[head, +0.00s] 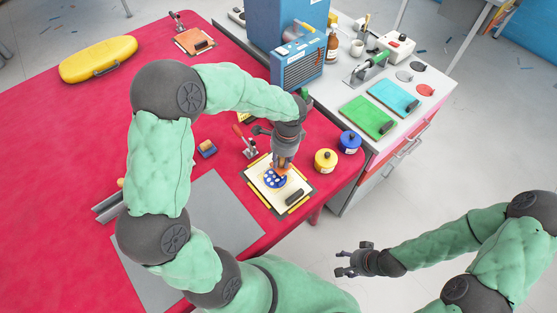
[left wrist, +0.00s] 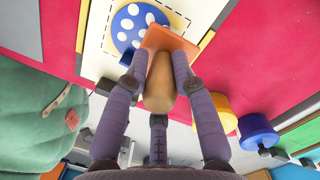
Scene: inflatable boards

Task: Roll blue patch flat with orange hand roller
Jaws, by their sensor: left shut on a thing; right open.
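The blue round patch with white dots (head: 275,179) lies on a cream board (head: 262,193) at the red table's right corner. The patch also shows at the top of the left wrist view (left wrist: 128,32). My left gripper (head: 283,160) points down over the patch. Its fingers are shut on the orange hand roller (left wrist: 168,41), gripping its rounded tan handle (left wrist: 158,85). The orange part overlaps the patch's edge in the left wrist view; I cannot tell whether it touches it. My right gripper (head: 350,262) is open and empty, out over the floor.
A dark block (head: 295,198) lies on the board's near side. A yellow tin (head: 326,160) and a blue tin (head: 350,141) stand to its right. A toggle clamp (head: 248,147) is behind it. A grey sheet (head: 203,222) lies left. A blue machine (head: 298,62) stands at the back.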

